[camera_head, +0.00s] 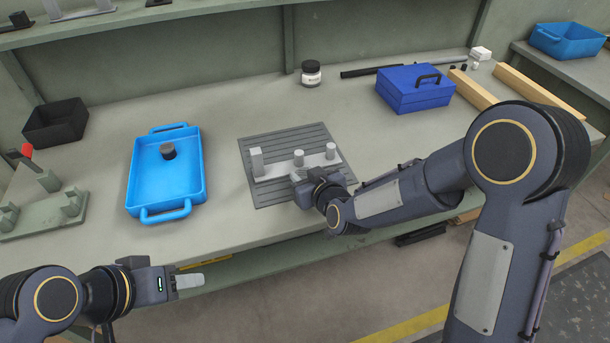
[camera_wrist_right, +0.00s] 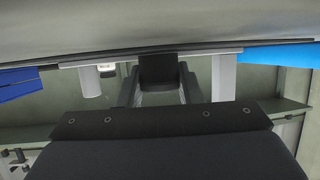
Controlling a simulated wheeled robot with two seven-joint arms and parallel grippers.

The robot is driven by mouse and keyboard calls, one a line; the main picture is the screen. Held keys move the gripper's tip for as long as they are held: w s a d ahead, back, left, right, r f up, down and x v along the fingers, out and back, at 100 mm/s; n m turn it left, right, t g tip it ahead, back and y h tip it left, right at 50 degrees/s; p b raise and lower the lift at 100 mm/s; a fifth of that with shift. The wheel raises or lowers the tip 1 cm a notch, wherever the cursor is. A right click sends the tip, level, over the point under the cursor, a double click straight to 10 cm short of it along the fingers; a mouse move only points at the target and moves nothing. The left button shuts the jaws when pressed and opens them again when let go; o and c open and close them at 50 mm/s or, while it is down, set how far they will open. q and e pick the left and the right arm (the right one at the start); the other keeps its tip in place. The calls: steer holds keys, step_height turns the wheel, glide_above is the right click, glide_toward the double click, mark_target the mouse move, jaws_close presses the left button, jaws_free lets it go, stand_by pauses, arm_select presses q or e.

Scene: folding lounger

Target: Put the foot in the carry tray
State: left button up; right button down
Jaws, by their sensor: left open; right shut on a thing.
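The blue carry tray (camera_head: 195,165) stands left of centre on the bench, with a handle at each end. One dark round foot (camera_head: 168,151) sits inside it. My right gripper (camera_head: 301,180) is at the near edge of a grey ribbed mat, in front of a light grey bar with upright posts (camera_head: 256,160). It is shut on a dark piece (camera_wrist_right: 157,68), seen between the fingers in the right wrist view; it looks like another foot, but the head view hides it. My left gripper (camera_head: 187,282) is open and empty, in front of the bench's front edge.
The grey mat (camera_head: 265,200) lies right of the tray. A jar (camera_head: 311,73), a dark blue box (camera_head: 415,90) and wooden bars (camera_head: 540,92) stand farther back and right. A black bin (camera_head: 56,123) and green fixture (camera_head: 45,208) are at the left. Bench between tray and mat is clear.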

steer(key=shift+f, duration=0.2)
steer(key=c, duration=1)
jaws_free()
steer(key=shift+r, duration=0.1)
steer(key=shift+r, duration=0.1)
steer(key=shift+r, duration=0.15)
steer(key=v, duration=1.1)
steer(key=shift+s+d+r, duration=0.2)
steer(key=shift+s, duration=0.1)
steer(key=s+d+r+m+g, duration=0.1)
steer(key=s+d+m+g, duration=0.1)
steer(key=s+d, duration=0.3)
steer(key=s+d+r+m+g+h, duration=0.1)
steer(key=s+d+m+g, duration=0.1)
steer(key=s+d, duration=0.3)
steer(key=s+d+r+m+g+h, duration=0.1)
steer(key=s+d, duration=0.4)
steer(key=s, duration=0.5)
steer(key=shift+d+m+g+p, duration=0.3)
steer(key=shift+d+m+g, duration=0.1)
steer(key=shift+m+g, duration=0.5)
